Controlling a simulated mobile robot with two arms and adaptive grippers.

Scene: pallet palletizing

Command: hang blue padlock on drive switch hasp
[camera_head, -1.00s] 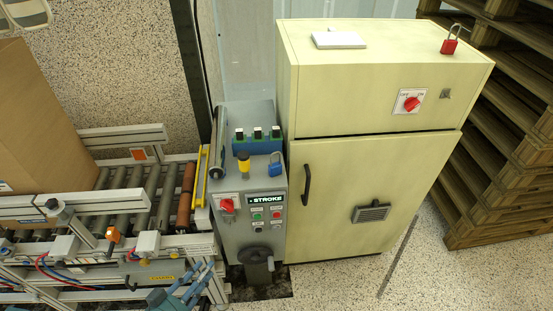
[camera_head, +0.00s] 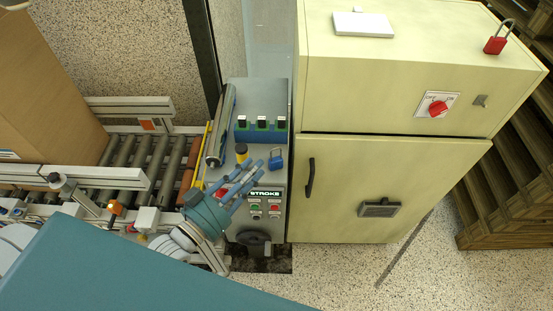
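The blue padlock (camera_head: 276,158) sits on the sloped top of the grey STROKE control box (camera_head: 273,226), its shackle up. My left gripper (camera_head: 247,180) is over this box, just left of and nearer than the padlock. Its fingers look spread and empty, apart from the padlock in the picture. It partly hides the box's red knob. A red rotary switch (camera_head: 438,108) with an OFF/ON plate is on the cream cabinet (camera_head: 400,180). My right gripper does not show.
A red padlock (camera_head: 496,42) and a white flat box (camera_head: 363,24) lie on the cabinet top. A yellow-and-black button (camera_head: 241,152) and a blue block with several switches (camera_head: 260,130) are near the blue padlock. A roller conveyor (camera_head: 140,160) with a carton (camera_head: 45,90) is left.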

